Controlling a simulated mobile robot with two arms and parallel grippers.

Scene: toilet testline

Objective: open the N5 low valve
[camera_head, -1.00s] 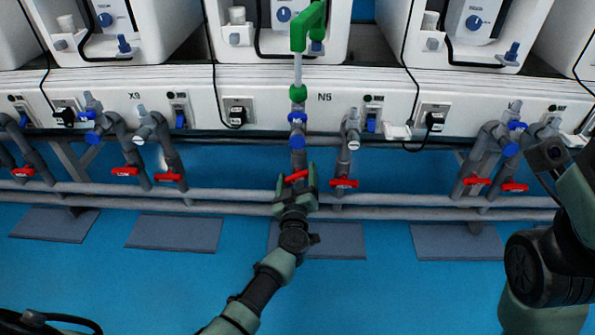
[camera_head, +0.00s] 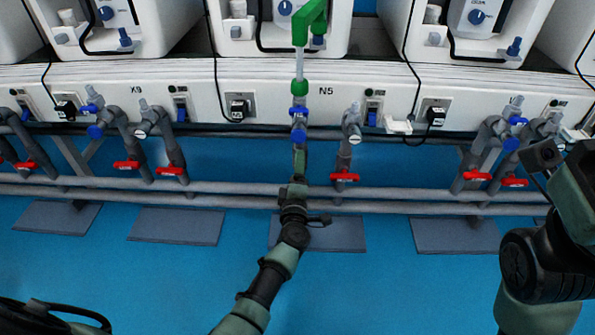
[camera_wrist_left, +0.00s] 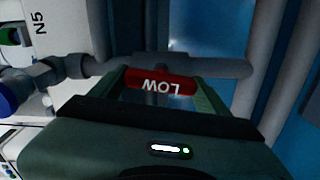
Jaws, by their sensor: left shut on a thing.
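In the head view my left gripper (camera_head: 299,165) is edge-on in front of the pipe below the N5 label (camera_head: 326,91) and hides the handle. My right arm (camera_head: 568,190) is at the right edge; its gripper is not seen.
Another red valve handle (camera_head: 344,177) is close to the right of my left gripper. More red handles (camera_head: 126,165) sit on pipes to the left and right. A horizontal grey rail (camera_head: 400,193) runs along the pipes. The blue floor (camera_head: 400,285) in front is clear.

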